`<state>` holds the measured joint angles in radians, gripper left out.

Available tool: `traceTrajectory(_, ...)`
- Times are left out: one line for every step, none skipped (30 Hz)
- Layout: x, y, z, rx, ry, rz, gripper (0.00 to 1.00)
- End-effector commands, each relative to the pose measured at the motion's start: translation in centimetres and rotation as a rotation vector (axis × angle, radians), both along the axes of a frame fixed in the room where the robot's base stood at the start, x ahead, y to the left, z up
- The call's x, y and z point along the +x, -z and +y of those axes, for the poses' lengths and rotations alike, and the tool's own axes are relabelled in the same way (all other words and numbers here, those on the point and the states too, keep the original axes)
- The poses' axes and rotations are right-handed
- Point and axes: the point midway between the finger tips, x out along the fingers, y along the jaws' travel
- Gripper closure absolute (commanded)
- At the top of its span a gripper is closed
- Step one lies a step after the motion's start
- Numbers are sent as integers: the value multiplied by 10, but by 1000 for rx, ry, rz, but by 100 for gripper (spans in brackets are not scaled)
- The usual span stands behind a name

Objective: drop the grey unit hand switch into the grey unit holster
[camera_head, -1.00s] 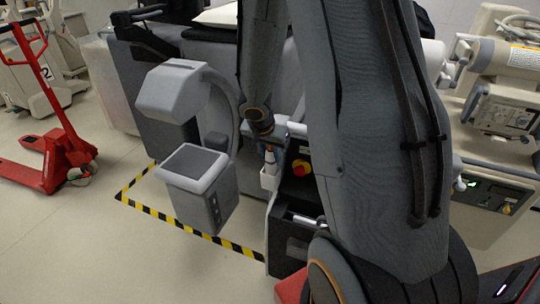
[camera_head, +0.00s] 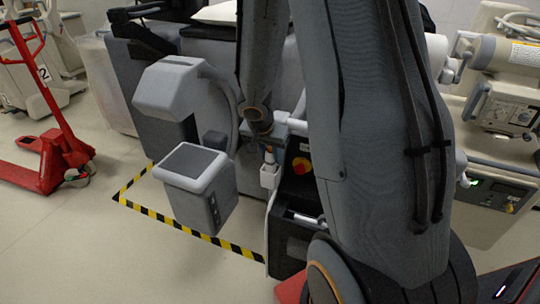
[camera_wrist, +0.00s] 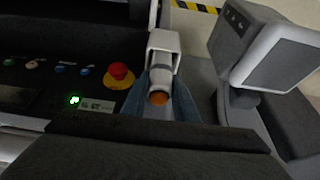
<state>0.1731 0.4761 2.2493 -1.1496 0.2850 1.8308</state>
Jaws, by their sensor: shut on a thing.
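The grey hand switch (camera_wrist: 159,74) with an orange button end shows between the bluish fingers of my gripper (camera_wrist: 160,100) in the wrist view. My gripper is shut on it. The pale grey holster (camera_wrist: 163,38) is a squarish cup just beyond, and the switch's far end overlaps its opening. I cannot tell how deep the switch sits in it. In the head view the holster (camera_head: 269,180) is on the side of the dark cart, below my wrist.
A red emergency button (camera_wrist: 118,75) is on the cart panel left of my gripper. A grey C-shaped unit (camera_head: 196,170) stands close by, left of the holster in the head view. Yellow-black tape (camera_head: 180,222) marks the floor. A red pallet jack (camera_head: 55,150) stands far left.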

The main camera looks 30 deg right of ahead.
Motion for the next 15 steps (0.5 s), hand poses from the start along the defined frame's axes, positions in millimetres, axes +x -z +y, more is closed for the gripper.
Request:
traceTrajectory(0,0,0,0,0,0,99)
traceTrajectory(0,0,0,0,0,0,99)
traceTrajectory(0,0,0,0,0,0,67)
traceTrajectory(0,0,0,0,0,0,62)
traceTrajectory(0,0,0,0,0,0,56)
traceTrajectory(0,0,0,0,0,0,55)
traceTrajectory(0,0,0,0,0,0,55)
traceTrajectory(0,0,0,0,0,0,55)
traceTrajectory(0,-1,0,0,0,0,55)
traceTrajectory(0,-1,0,0,0,0,55)
traceTrajectory(0,-1,0,0,0,0,55)
traceTrajectory(0,-1,0,0,0,0,55)
traceTrajectory(0,-1,0,0,0,0,55)
traceTrajectory(0,-1,0,0,-1,0,55)
traceTrajectory(0,-1,0,0,-1,0,55)
